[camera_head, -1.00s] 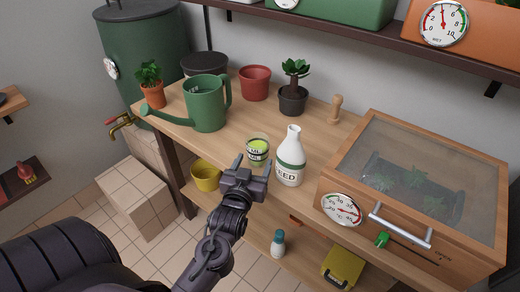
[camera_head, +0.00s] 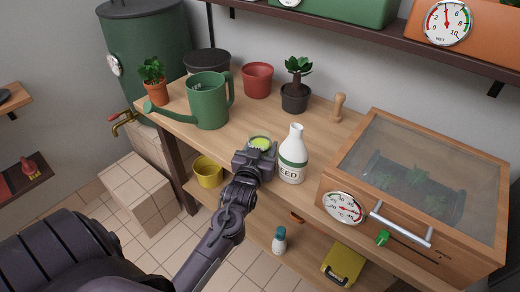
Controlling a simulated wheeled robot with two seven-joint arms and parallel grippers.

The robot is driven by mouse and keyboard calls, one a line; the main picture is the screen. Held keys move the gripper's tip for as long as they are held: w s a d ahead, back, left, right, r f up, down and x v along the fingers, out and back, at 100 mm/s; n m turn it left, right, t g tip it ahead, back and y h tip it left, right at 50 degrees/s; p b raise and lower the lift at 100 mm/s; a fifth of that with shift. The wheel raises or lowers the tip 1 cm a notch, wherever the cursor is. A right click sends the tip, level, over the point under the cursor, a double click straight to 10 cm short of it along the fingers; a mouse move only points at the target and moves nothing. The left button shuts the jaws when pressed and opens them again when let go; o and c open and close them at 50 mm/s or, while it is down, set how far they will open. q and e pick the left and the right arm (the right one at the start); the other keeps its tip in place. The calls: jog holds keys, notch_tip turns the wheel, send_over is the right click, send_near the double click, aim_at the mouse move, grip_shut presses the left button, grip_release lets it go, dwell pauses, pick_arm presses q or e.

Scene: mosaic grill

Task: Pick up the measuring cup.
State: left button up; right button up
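The measuring cup (camera_head: 261,143) is a small clear cup with yellow-green contents, standing on the wooden workbench (camera_head: 330,190) left of the white feed bottle. Only its rim and top show; my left gripper covers the rest. My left gripper (camera_head: 257,153) is right at the cup on its near side. Its fingers are largely hidden behind its own body, so whether they are closed on the cup does not show. My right gripper is not in view.
The white feed bottle (camera_head: 293,158) stands close to the right of the cup. A green watering can (camera_head: 208,103) is behind left. A wooden glass-topped box (camera_head: 347,182) fills the right side. Pots (camera_head: 257,80) line the back. A yellow pot (camera_head: 208,173) sits on the lower shelf.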

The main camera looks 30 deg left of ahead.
pick_arm(q)
jog(key=shift+c, duration=1)
notch_tip(320, 180, up, 20)
jog(key=p, duration=0.1)
